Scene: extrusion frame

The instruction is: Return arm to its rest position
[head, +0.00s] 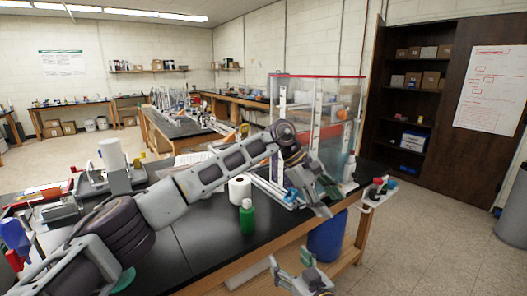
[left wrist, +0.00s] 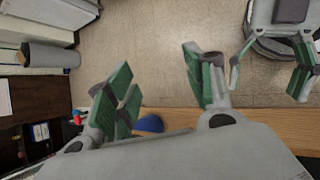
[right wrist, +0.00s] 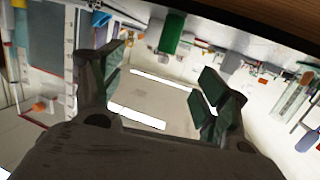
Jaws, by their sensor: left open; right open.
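My left arm reaches across the black workbench (head: 205,245) from the left. Its gripper (head: 324,194) hangs near the bench's right end, open. In the left wrist view the left gripper's green-padded fingers (left wrist: 165,88) are apart with nothing between them, above the floor and the wooden bench edge. My right gripper (head: 303,272) is low at the bottom of the head view, in front of the bench, open. In the right wrist view its fingers (right wrist: 160,88) are apart and empty. Part of my right gripper also shows at the right of the left wrist view (left wrist: 300,65).
A green bottle (head: 247,217) and a white roll (head: 239,188) stand on the bench under my left arm. A clear enclosure with a red top edge (head: 340,110) stands behind the left gripper. A blue bin (head: 327,238) is under the bench.

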